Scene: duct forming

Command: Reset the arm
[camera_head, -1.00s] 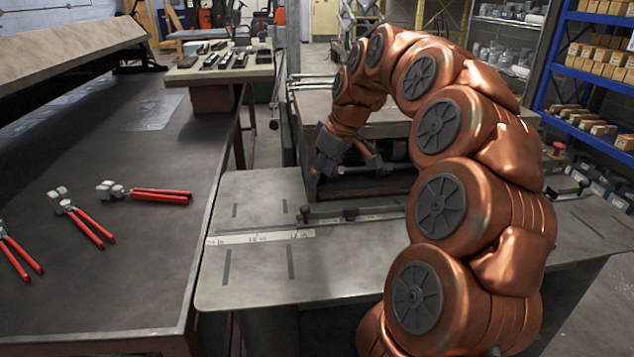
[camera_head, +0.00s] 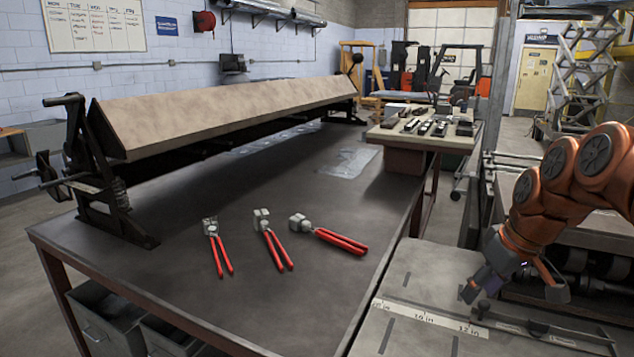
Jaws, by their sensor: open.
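My arm is copper-coloured and enters from the right edge. My gripper (camera_head: 512,295) hangs at its end, pointing down over the metal work table (camera_head: 400,275) with the printed inch scale (camera_head: 430,317). Its dark fingers are spread apart and I see nothing between them. Whether the fingertips touch the surface I cannot tell. The rest of the arm is cut off by the right edge.
On the dark bench (camera_head: 200,285) to the left lie three red-handled pliers (camera_head: 218,248), (camera_head: 273,240), (camera_head: 330,237). A long bending brake (camera_head: 230,110) stands at the bench's back. A small table (camera_head: 425,140) with dark tools stands farther back.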

